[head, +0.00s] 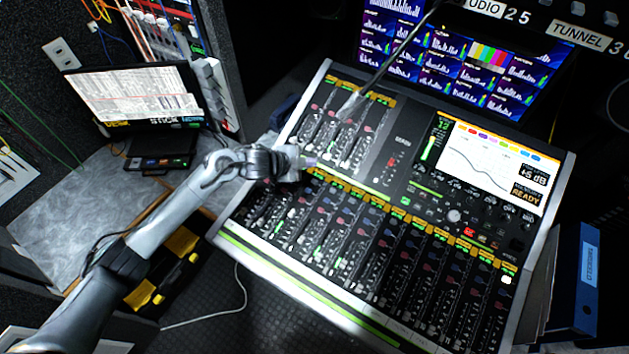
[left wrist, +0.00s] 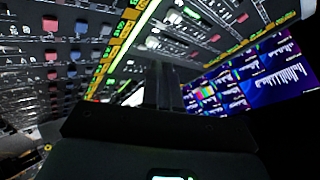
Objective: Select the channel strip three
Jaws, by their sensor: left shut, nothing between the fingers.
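The mixing console (head: 228,232) stands at the centre of the head view, with a front row of channel strips and a shorter back row of strips at upper left. An orange label band (head: 400,219) runs along the top of the front row. My left gripper (head: 312,162) is shut and empty. Its tip is over the console's left part, near the left end of the orange band; I cannot tell whether it touches. It hides part of the strips there. In the left wrist view, the dark fingers (left wrist: 162,88) point at the console, near the orange band (left wrist: 118,45). My right gripper is not in view.
A thin grey microphone (head: 352,106) on a boom hangs over the back strips. The console's screen (head: 489,167) is at right, with a large meter monitor (head: 455,62) behind. A laptop (head: 133,97) stands at left. A blue binder (head: 586,278) is at far right.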

